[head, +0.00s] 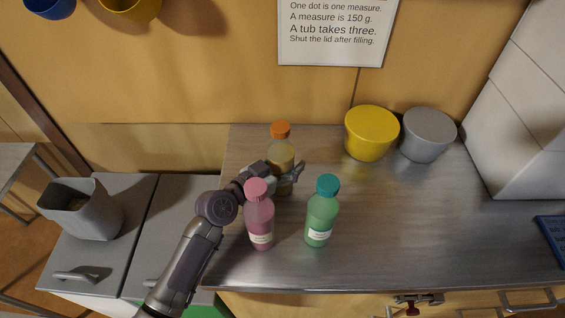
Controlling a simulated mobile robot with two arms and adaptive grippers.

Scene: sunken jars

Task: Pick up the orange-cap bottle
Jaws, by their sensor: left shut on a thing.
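The orange-cap bottle (280,153) is upright near the back left of the metal counter, with yellowish contents. My left gripper (286,176) is shut on its body, below the cap. The lower part of the bottle is partly hidden by the gripper and by the pink bottle. I cannot tell whether its base touches the counter. The pink-capped pink bottle (259,222) stands in front of it, close beside my left arm. The teal-capped green bottle (320,219) stands to the right of the pink one. My right gripper is not in view.
A yellow tub (371,134) and a grey tub (427,136) stand at the back right of the counter (400,225). The counter's right middle is clear. A grey container (85,212) sits on the lower grey bins at left. A sign (336,30) hangs on the wall.

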